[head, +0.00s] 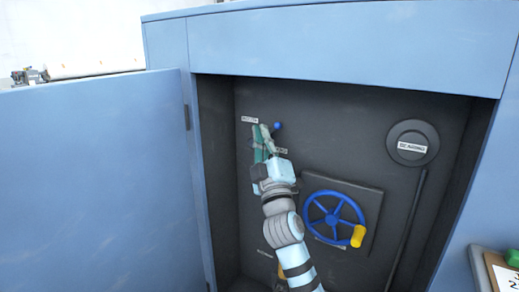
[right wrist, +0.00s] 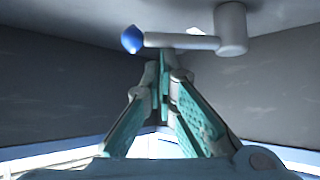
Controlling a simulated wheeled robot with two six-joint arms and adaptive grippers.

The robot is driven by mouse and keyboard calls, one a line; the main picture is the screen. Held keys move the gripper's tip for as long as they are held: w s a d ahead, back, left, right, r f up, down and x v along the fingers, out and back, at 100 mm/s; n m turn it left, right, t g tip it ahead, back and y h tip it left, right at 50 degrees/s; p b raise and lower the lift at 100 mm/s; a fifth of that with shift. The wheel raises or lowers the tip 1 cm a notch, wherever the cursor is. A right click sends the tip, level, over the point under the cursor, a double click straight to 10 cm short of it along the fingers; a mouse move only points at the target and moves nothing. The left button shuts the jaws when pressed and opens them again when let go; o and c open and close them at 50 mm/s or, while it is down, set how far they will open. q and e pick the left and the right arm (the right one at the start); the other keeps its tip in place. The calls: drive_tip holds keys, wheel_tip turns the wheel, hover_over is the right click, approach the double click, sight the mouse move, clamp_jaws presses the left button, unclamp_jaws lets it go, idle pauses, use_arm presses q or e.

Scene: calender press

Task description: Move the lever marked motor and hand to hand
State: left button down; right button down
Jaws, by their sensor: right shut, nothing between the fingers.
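The lever (right wrist: 185,42) is a grey bar with a blue knob (right wrist: 131,39) at its left end and a round grey pivot at its right end in the right wrist view. In the head view only its blue knob (head: 277,126) shows clearly, just right of my fingertips. My right gripper (head: 264,130) is shut and empty inside the cabinet. Its fingertips (right wrist: 172,62) sit close to the bar; I cannot tell whether they touch. One small white label (head: 250,120) is up left of the knob, another (head: 281,151) below it; their print is too small to read surely. My left gripper is not in view.
The blue cabinet's door (head: 95,190) stands open at the left. Right of my arm are a blue handwheel (head: 313,210) with a yellow handle (head: 358,236) and a round dark fitting (head: 412,143). A clipboard (head: 503,272) is at the lower right.

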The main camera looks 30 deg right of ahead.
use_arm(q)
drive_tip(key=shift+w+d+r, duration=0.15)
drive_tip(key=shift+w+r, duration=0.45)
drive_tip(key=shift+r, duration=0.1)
use_arm(e)
drive_tip(key=shift+s+d+f, duration=0.25)
drive_tip(key=shift+f, duration=0.35)
drive_tip(key=v, duration=1.2)
drive_tip(key=shift+h, duration=0.3)
